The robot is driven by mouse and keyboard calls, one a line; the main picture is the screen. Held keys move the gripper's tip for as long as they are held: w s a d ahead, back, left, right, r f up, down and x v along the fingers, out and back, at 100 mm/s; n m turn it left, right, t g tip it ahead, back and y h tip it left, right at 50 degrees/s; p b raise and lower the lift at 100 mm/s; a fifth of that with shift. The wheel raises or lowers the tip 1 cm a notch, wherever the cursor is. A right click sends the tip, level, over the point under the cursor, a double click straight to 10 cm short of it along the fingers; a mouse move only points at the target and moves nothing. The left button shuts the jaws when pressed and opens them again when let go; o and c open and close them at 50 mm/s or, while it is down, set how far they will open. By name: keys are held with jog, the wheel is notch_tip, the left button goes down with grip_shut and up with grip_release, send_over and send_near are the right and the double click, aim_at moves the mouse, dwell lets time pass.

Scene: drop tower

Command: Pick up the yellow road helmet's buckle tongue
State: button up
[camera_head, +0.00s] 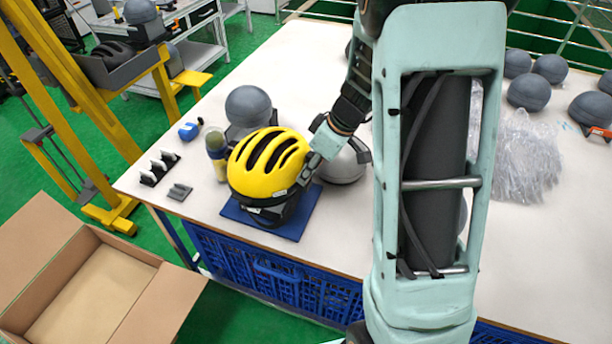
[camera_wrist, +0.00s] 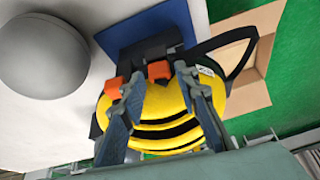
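The yellow road helmet (camera_head: 265,163), with black vents, sits on a dark stand over a blue mat (camera_head: 291,229) near the table's front edge. My gripper (camera_head: 303,172) is at the helmet's right side in the head view. In the wrist view its two fingers (camera_wrist: 159,77) are apart in front of the yellow helmet (camera_wrist: 165,104). One orange buckle piece (camera_wrist: 158,70) appears between the fingertips, and another orange piece (camera_wrist: 114,89) is just left of the left finger. I cannot tell which is the tongue, nor whether a finger touches either. A black strap (camera_wrist: 241,62) loops at the right.
Grey headforms (camera_head: 248,105) stand behind the helmet. Clear plastic wrap (camera_head: 525,155) is at the right. An open cardboard box (camera_head: 92,285) stands beside the table, near the yellow frame (camera_head: 75,85).

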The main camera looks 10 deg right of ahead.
jog(key=shift+a+f, duration=0.1)
jog(key=shift+f, duration=0.25)
jog(key=c, duration=0.6)
jog(key=shift+o, duration=0.2)
jog(key=shift+w+r, duration=0.1)
jog(key=shift+r, duration=0.05)
